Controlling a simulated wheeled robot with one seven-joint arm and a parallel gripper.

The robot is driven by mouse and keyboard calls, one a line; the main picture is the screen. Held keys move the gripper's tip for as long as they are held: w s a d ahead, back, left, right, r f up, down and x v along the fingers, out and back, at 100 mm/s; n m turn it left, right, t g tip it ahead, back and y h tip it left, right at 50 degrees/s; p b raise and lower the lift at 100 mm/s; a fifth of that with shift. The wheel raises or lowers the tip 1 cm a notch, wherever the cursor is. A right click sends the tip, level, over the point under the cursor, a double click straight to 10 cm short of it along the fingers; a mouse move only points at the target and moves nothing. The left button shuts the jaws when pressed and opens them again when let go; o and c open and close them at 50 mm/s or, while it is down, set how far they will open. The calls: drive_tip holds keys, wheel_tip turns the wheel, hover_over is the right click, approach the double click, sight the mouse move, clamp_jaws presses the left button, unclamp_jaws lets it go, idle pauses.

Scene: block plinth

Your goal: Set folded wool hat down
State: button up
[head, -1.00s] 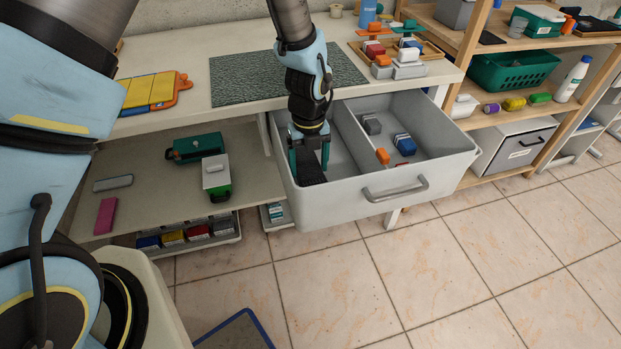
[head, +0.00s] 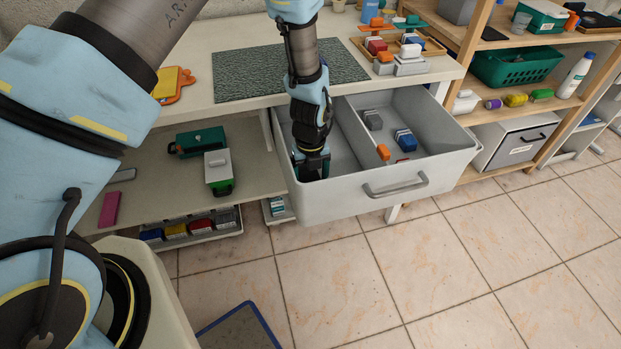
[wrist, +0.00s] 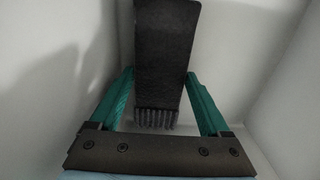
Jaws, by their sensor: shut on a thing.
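The folded wool hat (wrist: 163,60) is a dark grey, folded block with a ribbed edge, seen in the wrist view between the two green fingers. My gripper (wrist: 158,100) is shut on it. In the head view my gripper (head: 311,172) points down inside the left compartment of the open grey drawer (head: 345,199), close behind its front wall. The hat is hidden there by the gripper and the drawer wall. Pale drawer walls surround the hat in the wrist view. I cannot tell whether the hat touches the drawer floor.
A divider separates the drawer's right compartment, which holds an orange block (head: 383,152), a blue block (head: 404,140) and a grey block (head: 372,119). The worktop with a dark green mat (head: 235,75) is above and behind. A lower shelf (head: 160,200) lies to the left.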

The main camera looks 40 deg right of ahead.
drive_tip(key=o, duration=1.3)
wheel_tip(320, 180, up, 12)
drive_tip(key=b, duration=0.2)
drive_tip(key=shift+r, duration=0.15)
